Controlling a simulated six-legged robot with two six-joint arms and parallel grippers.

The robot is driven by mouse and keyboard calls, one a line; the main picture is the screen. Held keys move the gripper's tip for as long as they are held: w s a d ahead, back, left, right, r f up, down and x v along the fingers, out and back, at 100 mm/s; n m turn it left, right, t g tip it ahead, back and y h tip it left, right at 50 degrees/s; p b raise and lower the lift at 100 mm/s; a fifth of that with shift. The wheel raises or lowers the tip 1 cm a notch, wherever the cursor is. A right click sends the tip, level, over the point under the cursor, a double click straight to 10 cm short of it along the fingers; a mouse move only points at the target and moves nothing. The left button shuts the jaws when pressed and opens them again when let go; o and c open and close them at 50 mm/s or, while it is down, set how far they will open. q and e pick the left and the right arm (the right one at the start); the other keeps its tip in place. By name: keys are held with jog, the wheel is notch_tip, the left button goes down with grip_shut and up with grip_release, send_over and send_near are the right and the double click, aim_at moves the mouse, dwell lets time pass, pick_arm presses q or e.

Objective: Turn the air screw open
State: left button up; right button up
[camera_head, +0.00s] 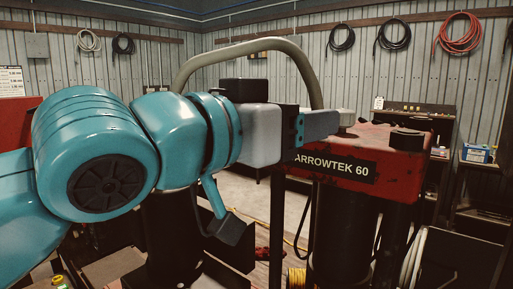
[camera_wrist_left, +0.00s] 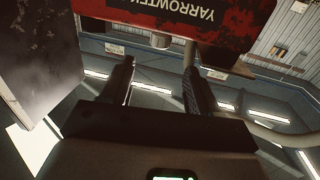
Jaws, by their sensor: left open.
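The red hose crimper head (camera_head: 395,165), labelled ARROWTEK 60, stands right of centre in the head view. In the left wrist view its red body (camera_wrist_left: 245,22) appears upside down at the top. A short grey stub (camera_wrist_left: 160,40), possibly the air screw, sticks out from the red edge there, beyond and between my fingertips. My left gripper (camera_head: 335,122) reaches from the left to the near top edge of the red head. In the wrist view its two dark fingers (camera_wrist_left: 160,66) are apart with nothing between them. My right gripper is not in view.
A thick curved handle or pipe (camera_head: 250,45) arches behind my left gripper. A black cap (camera_head: 407,139) sits on the red head's right side. Coiled hoses (camera_head: 458,34) hang on the back wall. A cluttered shelf (camera_head: 425,112) stands behind the crimper.

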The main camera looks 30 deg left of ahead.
pick_arm(q)
jog(key=b+v, duration=0.1)
jog(key=v, duration=0.6)
jog(key=shift+s, duration=0.25)
jog(key=shift+w, duration=0.15)
